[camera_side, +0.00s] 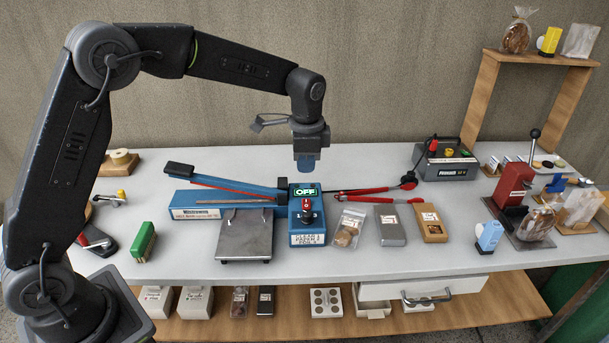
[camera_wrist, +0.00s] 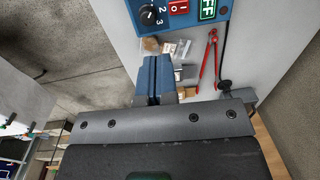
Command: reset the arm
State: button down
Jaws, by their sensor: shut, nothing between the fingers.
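My gripper (camera_side: 307,162) hangs above the white table (camera_side: 400,262), pointing down over the blue control box (camera_side: 306,218) with a green OFF label, a red switch and a dial. In the wrist view, my gripper (camera_wrist: 153,80) shows its two blue fingers together, with nothing between them. The control box (camera_wrist: 175,10) shows at the top of that view. My gripper is apart from the box and touches nothing. My arm is raised and bent over the table from the left.
A blue sealer with a metal plate (camera_side: 245,235) stands left of the box. A red press (camera_side: 512,185) and a wooden shelf (camera_side: 490,80) stand far right. The air around my gripper is clear.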

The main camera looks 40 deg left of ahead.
jog(key=s+r+n+t, duration=0.1)
jog(key=s+r+n, duration=0.1)
jog(key=s+r, duration=0.45)
jog(key=s+a+r+n+t, duration=0.1)
jog(key=s+n+t, duration=0.1)
jog(key=s, duration=0.9)
jog(key=s+a+r+n+t, duration=0.1)
jog(key=s+n, duration=0.4)
jog(key=s, duration=0.6)
jog(key=shift+s+r+t+h, duration=0.2)
jog(key=shift+r+t+h, duration=0.1)
jog(key=shift+r+t, duration=0.3)
